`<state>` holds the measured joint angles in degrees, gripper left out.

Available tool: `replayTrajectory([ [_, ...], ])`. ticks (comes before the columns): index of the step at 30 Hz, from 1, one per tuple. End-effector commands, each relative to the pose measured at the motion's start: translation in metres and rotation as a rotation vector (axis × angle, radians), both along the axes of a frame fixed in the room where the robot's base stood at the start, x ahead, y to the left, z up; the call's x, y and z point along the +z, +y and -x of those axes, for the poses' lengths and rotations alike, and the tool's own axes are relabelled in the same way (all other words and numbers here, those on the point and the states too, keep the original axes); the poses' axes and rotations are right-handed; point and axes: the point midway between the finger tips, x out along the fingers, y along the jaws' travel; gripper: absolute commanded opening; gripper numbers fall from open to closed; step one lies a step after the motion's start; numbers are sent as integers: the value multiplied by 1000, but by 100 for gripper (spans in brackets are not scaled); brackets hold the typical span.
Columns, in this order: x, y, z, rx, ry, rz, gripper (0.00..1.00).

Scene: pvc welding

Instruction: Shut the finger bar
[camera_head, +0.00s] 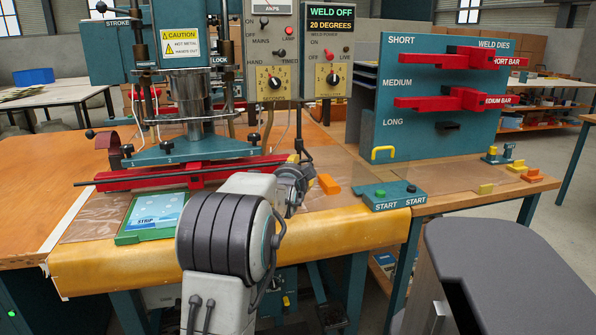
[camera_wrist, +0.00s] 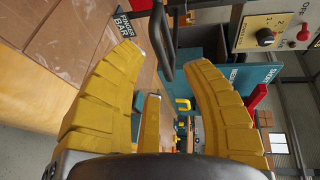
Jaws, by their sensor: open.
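A small dark sign reading FINGER BAR (camera_wrist: 122,25) shows at the top of the wrist view, by the tip of the left finger. A black bent bar (camera_wrist: 159,42) hangs beside it, between and beyond my fingertips. In the head view a dark upright rod with a looped lower end (camera_head: 304,152) stands at the press's right side. In the head view my gripper (camera_head: 295,159) is close to the rod's lower end, partly hidden by my arm. Contact cannot be told.
The welding press with its red die (camera_head: 190,176) stands to the left, above a green STRIP tray (camera_head: 138,217). A START box (camera_head: 391,195) and an orange block (camera_head: 329,184) lie to the right. The die rack (camera_head: 450,90) stands behind.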

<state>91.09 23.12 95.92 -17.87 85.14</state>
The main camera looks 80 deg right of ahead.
Motion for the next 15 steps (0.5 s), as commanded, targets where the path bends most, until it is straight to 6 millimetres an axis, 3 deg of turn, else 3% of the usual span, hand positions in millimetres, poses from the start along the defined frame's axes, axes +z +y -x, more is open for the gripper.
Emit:
replayTrajectory([
  [6, -4, -19, 0, 0, 1, 0, 43],
  [15, -6, -29, 0, 0, 1, 0, 43],
])
